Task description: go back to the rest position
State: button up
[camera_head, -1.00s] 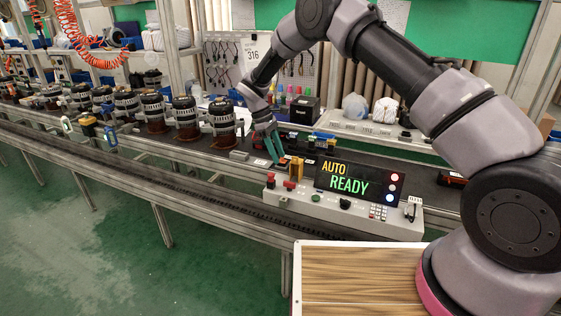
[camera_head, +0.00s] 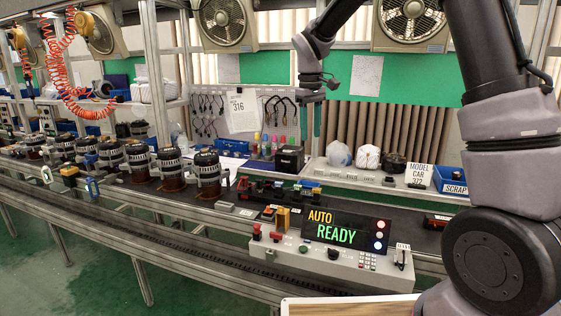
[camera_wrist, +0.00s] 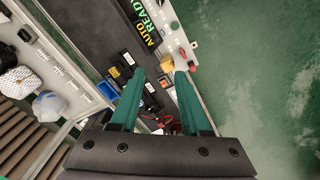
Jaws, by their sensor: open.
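My gripper (camera_wrist: 161,70) shows in the wrist view with its two teal fingers spread apart and nothing between them. The control box's display also shows in the wrist view (camera_wrist: 146,22), beyond the fingertips.
Several alternators (camera_head: 172,172) stand in a row on the conveyor at left. A black box (camera_head: 290,159), white bundles (camera_head: 367,157) and a blue SCRAP bin (camera_head: 450,180) are on the back shelf. Fans (camera_head: 412,25) hang above. A wooden-topped surface (camera_head: 345,307) is at the bottom.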

jog(key=s+d+r+m+t+y, duration=0.25)
jog(key=s+d+r+m, duration=0.25)
jog(key=s+d+r, duration=0.65)
jog(key=s+d+m+t, duration=0.2)
jog(key=s+m, duration=0.1)
jog(key=s, duration=0.4)
jog(key=s+d+m+t, duration=0.2)
jog(key=s+m, duration=0.1)
jog(key=s, duration=0.4)
jog(key=shift+d, duration=0.3)
dwell(1.3)
